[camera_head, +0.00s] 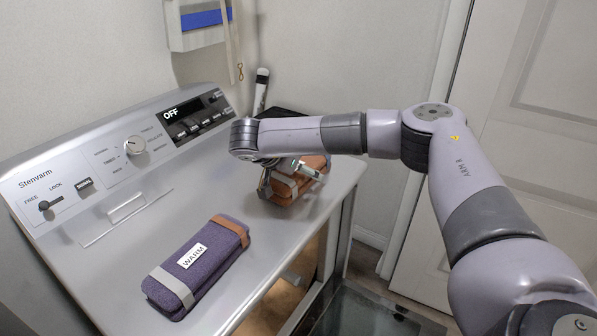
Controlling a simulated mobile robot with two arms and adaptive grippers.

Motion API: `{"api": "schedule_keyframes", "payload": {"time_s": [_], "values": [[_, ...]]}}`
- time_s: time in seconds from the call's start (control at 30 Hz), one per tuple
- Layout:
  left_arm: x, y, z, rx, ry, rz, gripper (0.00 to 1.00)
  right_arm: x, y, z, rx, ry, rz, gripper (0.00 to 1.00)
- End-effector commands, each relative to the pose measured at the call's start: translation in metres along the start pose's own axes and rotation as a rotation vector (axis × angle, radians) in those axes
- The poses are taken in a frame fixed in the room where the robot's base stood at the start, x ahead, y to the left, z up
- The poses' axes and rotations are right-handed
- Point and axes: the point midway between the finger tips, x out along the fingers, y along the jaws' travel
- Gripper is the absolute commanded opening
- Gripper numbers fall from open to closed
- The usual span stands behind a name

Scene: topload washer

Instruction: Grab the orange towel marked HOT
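An orange-brown towel (312,163) with a grey band lies at the far right corner of the washer top. The arm and gripper partly cover it, and no label on it can be read. My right gripper (290,178) is right over this towel, pointing down. Its fingers are spread apart, one by the towel's left end and one over its top. I cannot tell whether they touch it. A purple towel (208,262) labelled WARM, with a grey and an orange band, lies nearer on the washer top. My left gripper is not in view.
The washer's control panel (108,155) runs along the back left, its display reading OFF. A white-and-black stick-like item (261,88) stands behind the far corner. A white box (200,25) hangs on the wall. A white door (540,130) is at right. The washer top (175,215) between the towels is clear.

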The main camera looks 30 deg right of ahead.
Motion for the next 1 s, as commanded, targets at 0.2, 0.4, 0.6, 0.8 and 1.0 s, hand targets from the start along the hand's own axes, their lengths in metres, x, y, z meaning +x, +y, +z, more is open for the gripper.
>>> {"api": "schedule_keyframes", "payload": {"time_s": [0.2, 0.4, 0.6, 0.8, 1.0], "values": [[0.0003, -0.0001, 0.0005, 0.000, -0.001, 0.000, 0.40, -0.0003, 0.0000, 0.0001, 0.000, 0.000, 0.000, 0.82], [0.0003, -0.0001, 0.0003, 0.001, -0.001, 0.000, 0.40, -0.0005, 0.0000, 0.0001, 0.000, 0.000, 0.000, 0.69], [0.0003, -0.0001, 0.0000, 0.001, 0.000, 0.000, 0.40, -0.0006, 0.0000, 0.0001, 0.000, 0.000, 0.000, 0.56], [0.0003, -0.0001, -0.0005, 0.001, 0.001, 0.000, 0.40, -0.0007, 0.0000, 0.0001, 0.000, 0.000, 0.000, 0.42], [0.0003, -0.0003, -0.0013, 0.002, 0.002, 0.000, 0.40, -0.0007, 0.0000, 0.0001, 0.000, 0.000, 0.000, 0.29]]}}
